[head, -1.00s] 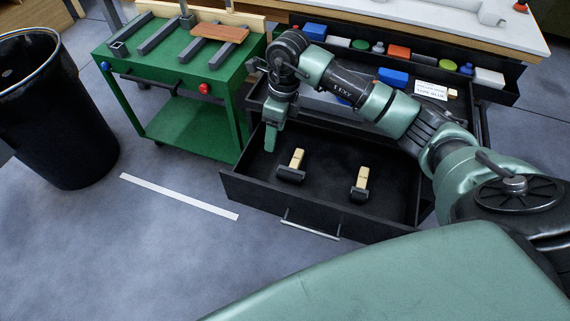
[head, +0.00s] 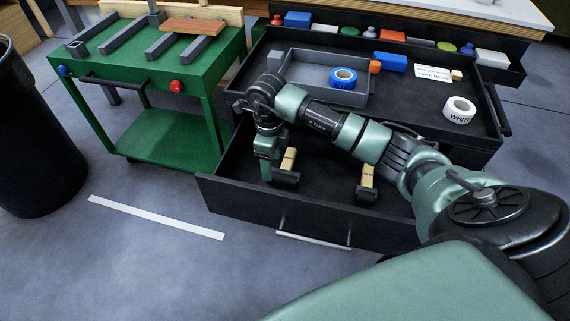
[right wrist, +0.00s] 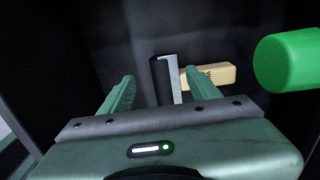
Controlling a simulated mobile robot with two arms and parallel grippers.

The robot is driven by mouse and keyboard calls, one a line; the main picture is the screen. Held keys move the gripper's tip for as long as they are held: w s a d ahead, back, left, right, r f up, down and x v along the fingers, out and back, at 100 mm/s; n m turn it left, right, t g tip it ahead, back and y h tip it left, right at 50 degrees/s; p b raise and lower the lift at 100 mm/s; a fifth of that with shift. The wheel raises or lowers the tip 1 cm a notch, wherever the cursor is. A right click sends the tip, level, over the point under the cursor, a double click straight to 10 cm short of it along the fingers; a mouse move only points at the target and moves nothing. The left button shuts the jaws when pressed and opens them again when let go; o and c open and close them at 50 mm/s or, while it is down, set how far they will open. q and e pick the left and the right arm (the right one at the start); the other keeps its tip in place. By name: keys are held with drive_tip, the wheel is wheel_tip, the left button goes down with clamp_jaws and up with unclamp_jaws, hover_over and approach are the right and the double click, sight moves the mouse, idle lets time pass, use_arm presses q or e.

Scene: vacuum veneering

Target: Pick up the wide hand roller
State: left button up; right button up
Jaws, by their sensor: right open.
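Two hand rollers with black rollers and pale wooden handles lie in the open black drawer. The left one, the wide hand roller (head: 288,162), has the broader roller; the narrower roller (head: 366,184) lies to its right. My right gripper (head: 267,172) points down into the drawer just left of the wide roller, open and empty. In the right wrist view, a roller's black cylinder, grey frame and wooden handle (right wrist: 210,76) show at and right of the open fingers (right wrist: 155,77); contact cannot be told. My left gripper is not in view.
The drawer (head: 235,205) has dark walls around the rollers. Above it are a grey tray (head: 287,64) with blue tape (head: 343,77) and white tape (head: 459,109). A green cart (head: 160,135) stands left. A green cylinder (right wrist: 288,60) shows in the wrist view.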

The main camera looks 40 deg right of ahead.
sight(284, 176)
drive_tip(key=shift+w+d+f+b, duration=0.1)
drive_tip(key=shift+f+b, duration=0.2)
drive_tip(key=shift+f, duration=1.25)
drive_tip(key=shift+d+f+b, duration=0.1)
drive_tip(key=shift+f+b, duration=0.15)
drive_tip(key=shift+f, duration=1.3)
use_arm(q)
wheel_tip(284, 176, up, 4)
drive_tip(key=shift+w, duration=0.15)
use_arm(e)
clamp_jaws()
